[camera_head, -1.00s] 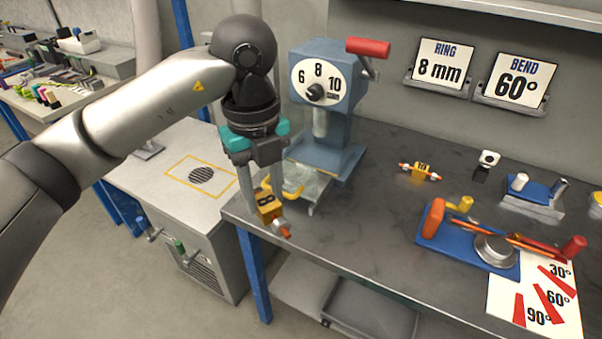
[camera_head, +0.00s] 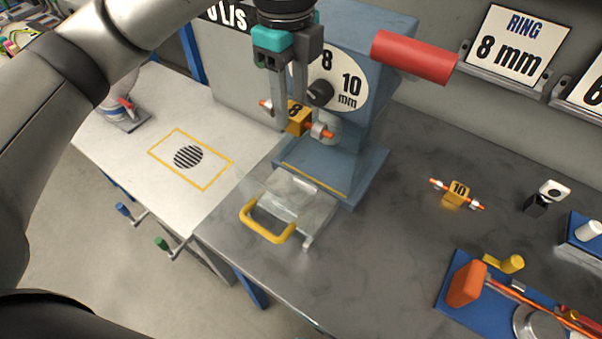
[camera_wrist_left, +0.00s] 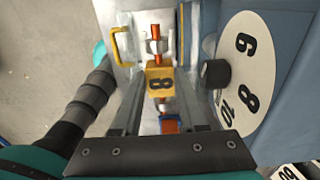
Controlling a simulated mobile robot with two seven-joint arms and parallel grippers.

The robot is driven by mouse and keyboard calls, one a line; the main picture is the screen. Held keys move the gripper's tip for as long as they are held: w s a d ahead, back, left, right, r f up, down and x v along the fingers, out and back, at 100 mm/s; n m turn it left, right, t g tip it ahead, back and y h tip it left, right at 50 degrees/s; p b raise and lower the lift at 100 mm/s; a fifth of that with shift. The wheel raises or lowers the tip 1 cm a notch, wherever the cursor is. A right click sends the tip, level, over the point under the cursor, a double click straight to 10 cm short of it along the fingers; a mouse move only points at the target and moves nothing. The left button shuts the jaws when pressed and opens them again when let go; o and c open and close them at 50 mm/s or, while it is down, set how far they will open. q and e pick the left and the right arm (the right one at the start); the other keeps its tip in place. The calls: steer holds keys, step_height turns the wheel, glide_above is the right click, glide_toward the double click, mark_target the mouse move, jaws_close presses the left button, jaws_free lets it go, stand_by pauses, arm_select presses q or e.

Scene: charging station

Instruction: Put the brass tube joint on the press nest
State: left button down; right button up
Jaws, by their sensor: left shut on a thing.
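The brass tube joint (camera_head: 298,118) is a yellow block marked 8 with orange tube ends on both sides. My left gripper (camera_head: 294,112) is shut on it and holds it in the air in front of the blue press (camera_head: 372,125). The joint also shows between the fingers in the left wrist view (camera_wrist_left: 160,82). Below it are the press base and a clear guard (camera_head: 292,197) with a yellow handle (camera_head: 266,224). I cannot make out the nest clearly; the joint and fingers cover part of the press. My right gripper is not in view.
A similar joint marked 10 (camera_head: 456,193) lies on the dark bench to the right. The press's red lever (camera_head: 413,57) sticks out to the right. A white surface (camera_head: 150,120) with a striped disc is at left.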

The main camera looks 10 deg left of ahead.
arm_select(q)
step_height(320, 180, down, 19)
steer(key=b, duration=0.3)
steer(key=shift+s+r, duration=0.1)
steer(key=shift+s, duration=0.05)
steer(key=shift+f, duration=0.45)
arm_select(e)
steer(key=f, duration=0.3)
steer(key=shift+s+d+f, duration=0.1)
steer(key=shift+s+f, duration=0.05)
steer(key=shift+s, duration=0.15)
arm_select(q)
steer(key=shift+f, duration=0.2)
steer(key=c, duration=0.9)
jaws_free()
steer(key=o, duration=0.5)
steer(key=shift+c, duration=0.2)
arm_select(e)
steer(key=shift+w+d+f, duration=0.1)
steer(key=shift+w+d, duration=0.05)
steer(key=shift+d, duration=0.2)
arm_select(q)
steer(key=shift+r, duration=0.1)
